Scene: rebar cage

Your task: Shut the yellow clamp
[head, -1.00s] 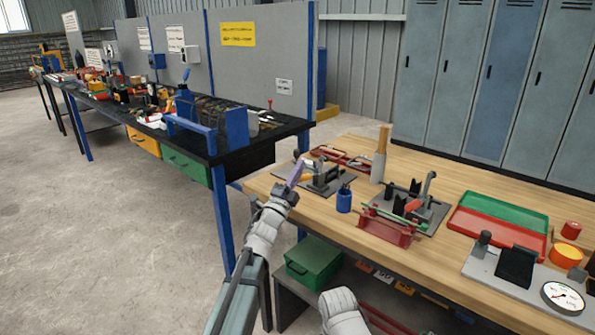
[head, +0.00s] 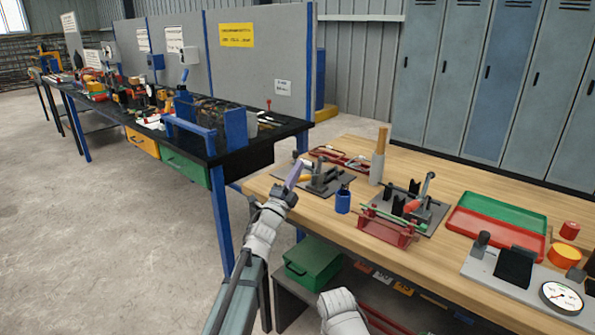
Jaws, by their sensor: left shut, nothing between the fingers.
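The yellow clamp (head: 305,179) is on a dark metal plate at the near left corner of the wooden bench. Its yellow handle shows as a small low piece beside my fingers, partly hidden by them. My left gripper (head: 294,173) is shut and empty, its purplish fingertips right at the handle's left end. I cannot tell whether they touch it. My right forearm shows at the bottom edge, but its gripper is out of view.
A blue cup (head: 343,200), a tall wooden-topped cylinder (head: 379,160) and a red rack (head: 388,229) stand right of the clamp. A green and red tray (head: 503,218) lies further right. A green box (head: 312,262) sits below the bench top.

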